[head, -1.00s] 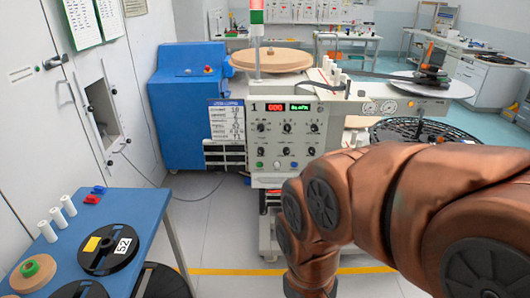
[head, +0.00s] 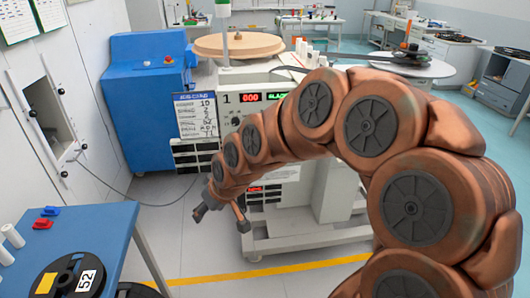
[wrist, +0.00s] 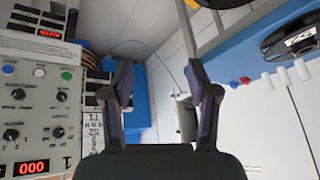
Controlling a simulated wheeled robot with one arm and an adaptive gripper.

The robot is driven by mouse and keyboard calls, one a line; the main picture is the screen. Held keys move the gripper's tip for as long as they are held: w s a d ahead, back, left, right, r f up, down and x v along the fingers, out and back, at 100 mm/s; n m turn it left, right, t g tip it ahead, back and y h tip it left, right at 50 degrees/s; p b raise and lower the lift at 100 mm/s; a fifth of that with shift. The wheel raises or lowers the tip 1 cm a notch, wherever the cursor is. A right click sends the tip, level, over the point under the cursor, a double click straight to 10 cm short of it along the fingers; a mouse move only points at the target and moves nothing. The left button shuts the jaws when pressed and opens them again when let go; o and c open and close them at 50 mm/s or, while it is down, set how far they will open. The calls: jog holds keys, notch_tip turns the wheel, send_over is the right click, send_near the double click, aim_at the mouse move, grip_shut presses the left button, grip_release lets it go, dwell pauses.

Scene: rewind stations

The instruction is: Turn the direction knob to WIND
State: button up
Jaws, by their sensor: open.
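The control panel (head: 228,108) is on the front of the grey machine in the head view. My arm hides most of it, leaving one knob (head: 235,121) clear at its left.
A blue cabinet (head: 150,90) stands left of the machine, with a label sheet (head: 196,117) between them. A blue table (head: 85,240) with a black reel (head: 70,278) is at the lower left. Floor is clear between table and machine.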

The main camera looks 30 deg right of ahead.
jog(key=w+d+f+m+t+b, duration=0.1)
jog(key=w+d+f+t, duration=0.1)
jog(key=w+d, duration=0.35)
jog(key=w+d+f+t+h+b, duration=0.1)
jog(key=w+d+t, duration=0.15)
jog(key=w, duration=0.55)
jog(key=w+d+f+m+t+b, duration=0.1)
jog(key=w+d+f+t+b, duration=0.15)
jog(key=w, duration=0.45)
jog(key=w+d+f+m+t+h+b, duration=0.1)
jog(key=w+d+f+m+t+h, duration=0.2)
jog(key=d, duration=0.8)
jog(key=d+f+m+t+h+b, duration=0.1)
jog(key=d+f+h, duration=0.3)
jog(key=d, duration=0.7)
jog(key=w+d+r+h, duration=0.1)
jog(key=w+d, duration=0.2)
jog(key=w, duration=0.4)
jog(key=shift+r, duration=0.2)
jog(key=shift+c, duration=0.3)
grip_shut()
jog(key=shift+r+p, duration=0.1)
jog(key=shift+p, duration=0.25)
